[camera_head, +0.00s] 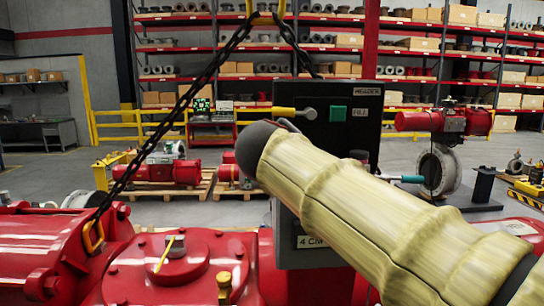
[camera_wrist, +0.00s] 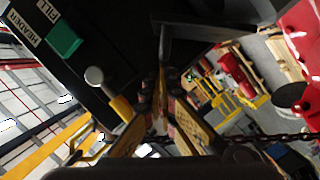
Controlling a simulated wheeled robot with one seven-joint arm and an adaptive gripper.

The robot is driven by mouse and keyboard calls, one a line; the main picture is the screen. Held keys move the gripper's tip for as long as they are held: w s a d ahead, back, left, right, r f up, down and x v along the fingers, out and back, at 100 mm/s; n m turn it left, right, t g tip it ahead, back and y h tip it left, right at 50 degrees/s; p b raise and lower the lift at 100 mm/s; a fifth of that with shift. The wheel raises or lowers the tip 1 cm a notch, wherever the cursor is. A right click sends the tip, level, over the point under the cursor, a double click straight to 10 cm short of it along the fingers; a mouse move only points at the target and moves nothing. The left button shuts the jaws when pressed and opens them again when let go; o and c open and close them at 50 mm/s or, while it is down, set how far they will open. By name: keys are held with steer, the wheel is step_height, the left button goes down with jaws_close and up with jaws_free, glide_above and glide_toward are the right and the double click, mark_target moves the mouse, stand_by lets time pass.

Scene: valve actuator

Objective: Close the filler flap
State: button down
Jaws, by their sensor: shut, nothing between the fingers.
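A dark control box (camera_head: 335,225) stands in the middle of the head view, with a green button (camera_head: 338,114) and labels reading HEADER and FILL. In the wrist view, the dark box face (camera_wrist: 85,20) fills the upper left. A dark grey plate (camera_wrist: 205,30) stands out from the box at the top; it may be the filler flap, but I cannot tell for sure. My gripper (camera_wrist: 162,80) is shut and empty, its tips close below the plate's narrow edge; I cannot tell whether they touch. In the head view my arm hides the gripper.
A yellow-handled lever (camera_head: 290,111) sticks out of the box; in the wrist view its handle (camera_wrist: 122,108) is left of my fingers. A chain (camera_head: 190,100) hangs at left, hooked to the red actuator body (camera_head: 150,275). Shelves (camera_head: 240,50) stand far behind.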

steer(key=d+m+b, duration=0.1)
steer(key=d+f+m+b, duration=0.1)
steer(key=d, duration=0.1)
steer(key=shift+s+y, duration=0.1)
steer(key=shift+y, duration=0.3)
steer(key=shift+d+f+m+g+y+b, duration=0.3)
steer(key=shift+d+f+m+b, duration=0.1)
steer(key=shift+d+m, duration=0.35)
steer(key=shift+d+f+m+y+b, duration=0.3)
steer(key=shift+d+f+m+b, duration=0.3)
steer(key=shift+m, duration=0.25)
steer(key=shift+d+f+b, duration=0.3)
steer(key=shift+d+f, duration=0.05)
steer(key=shift+d, duration=0.05)
steer(key=shift+d+f, duration=0.1)
